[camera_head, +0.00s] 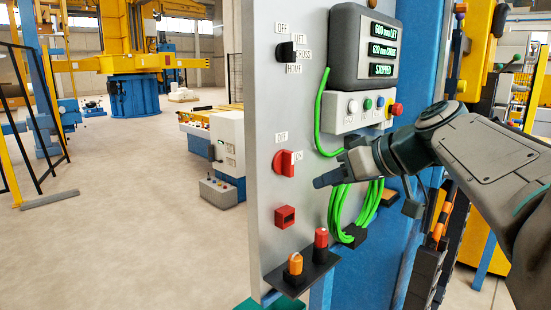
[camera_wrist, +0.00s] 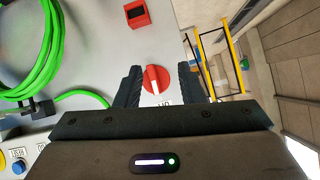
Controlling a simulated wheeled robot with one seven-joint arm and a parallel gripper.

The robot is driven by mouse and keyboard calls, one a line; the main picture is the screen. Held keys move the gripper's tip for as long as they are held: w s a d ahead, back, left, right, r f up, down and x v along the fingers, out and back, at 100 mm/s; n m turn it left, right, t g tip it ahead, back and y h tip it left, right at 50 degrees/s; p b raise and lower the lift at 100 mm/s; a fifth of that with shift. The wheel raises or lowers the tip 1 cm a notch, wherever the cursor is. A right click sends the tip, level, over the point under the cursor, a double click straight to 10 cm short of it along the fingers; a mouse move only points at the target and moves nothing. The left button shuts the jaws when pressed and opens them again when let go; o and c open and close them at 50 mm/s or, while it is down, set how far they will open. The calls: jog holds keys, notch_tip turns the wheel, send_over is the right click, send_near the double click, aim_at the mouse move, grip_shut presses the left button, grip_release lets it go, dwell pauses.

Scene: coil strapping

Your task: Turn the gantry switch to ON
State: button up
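My gripper (camera_head: 324,181) is to the right of the knob in the head view, pointing left. My gripper's fingers (camera_wrist: 160,82) are spread and empty. Whether they reach around the knob cannot be told.
A hollow red square part (camera_head: 285,216) sits below the knob. Green cables (camera_head: 343,205) loop close beside my gripper. A black selector (camera_head: 286,51) and a display box (camera_head: 364,47) are higher up. A small shelf (camera_head: 301,274) holds orange and red pieces. Open floor lies left.

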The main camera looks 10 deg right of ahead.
jog(key=n+t+y, duration=0.1)
jog(key=n+t, duration=0.1)
send_near(287, 163)
jog(key=s+d+r, duration=0.4)
jog(key=p+x, duration=0.2)
jog(key=x, duration=1.2)
jog(key=shift+w+a, duration=0.15)
jog(key=shift+a, duration=0.1)
jog(key=shift+r, duration=0.15)
grip_shut()
